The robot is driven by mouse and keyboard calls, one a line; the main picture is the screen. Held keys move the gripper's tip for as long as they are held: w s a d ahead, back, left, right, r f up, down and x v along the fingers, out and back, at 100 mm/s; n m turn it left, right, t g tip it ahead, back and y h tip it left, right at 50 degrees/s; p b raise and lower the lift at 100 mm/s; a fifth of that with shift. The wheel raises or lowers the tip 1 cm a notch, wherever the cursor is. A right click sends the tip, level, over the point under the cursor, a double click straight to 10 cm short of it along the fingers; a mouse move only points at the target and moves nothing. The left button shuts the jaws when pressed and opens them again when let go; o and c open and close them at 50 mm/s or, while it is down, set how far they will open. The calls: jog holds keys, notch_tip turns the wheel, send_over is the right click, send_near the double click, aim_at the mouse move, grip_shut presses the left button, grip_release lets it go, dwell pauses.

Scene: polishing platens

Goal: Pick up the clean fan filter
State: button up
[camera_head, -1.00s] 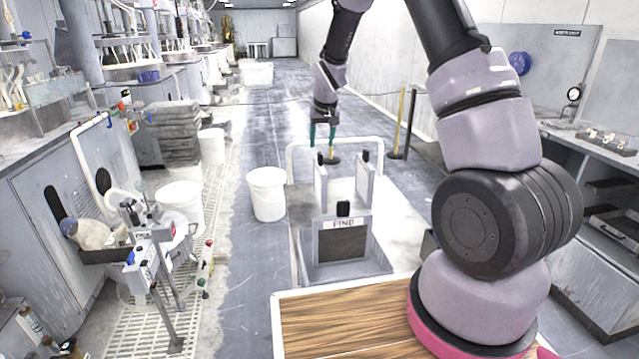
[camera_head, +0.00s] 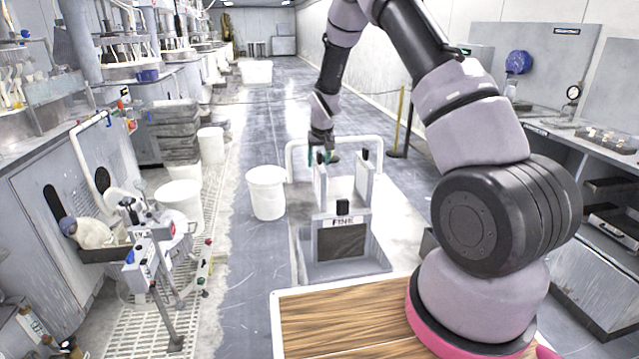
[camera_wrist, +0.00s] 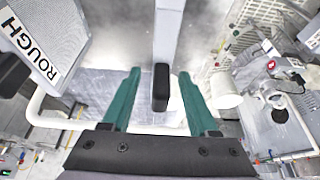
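Three light grey panels with black handles stand on a low stand. The front panel (camera_head: 341,240) has a label, apparently FINE. The left panel (camera_head: 320,187) and right panel (camera_head: 364,186) stand behind it; I cannot tell which is the clean fan filter. My gripper (camera_head: 321,158) is at the top of the left panel, teal fingers pointing down. In the wrist view, my gripper (camera_wrist: 159,92) is open, with a black handle (camera_wrist: 160,88) between its fingers and gaps on both sides. A panel marked ROUGH (camera_wrist: 38,38) shows at upper left.
A white tubular rail (camera_head: 330,140) arches behind the panels. A white bucket (camera_head: 267,193) stands left of the stand, with more buckets further left. A wood-topped surface (camera_head: 340,325) is in front. A workbench (camera_head: 590,150) lines the right side.

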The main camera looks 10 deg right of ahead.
grip_shut()
dwell(1.3)
